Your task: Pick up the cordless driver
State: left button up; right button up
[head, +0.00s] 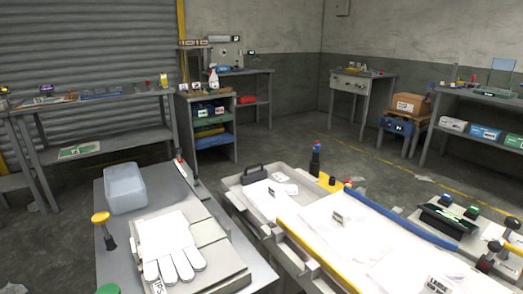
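I cannot pick out the cordless driver with certainty. A dark upright object with a blue and red top (315,160) stands at the far edge of the middle bench; its shape is too small to name. A yellow-topped tool with a black end (104,230) lies on the left grey bench (222,224), left of a white glove (168,245). Dark tools with round ends (487,262) lie at the right edge. Neither of my grippers is in view.
A translucent bin (125,188) stands on the left bench. The middle bench holds white sheets (330,222), a black-handled case (254,175) and a yellow front rail (318,262). Shelves and tables line the walls, with open concrete floor (285,140) between.

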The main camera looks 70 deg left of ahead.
aim_at(316, 148)
jog(key=u, duration=1.5)
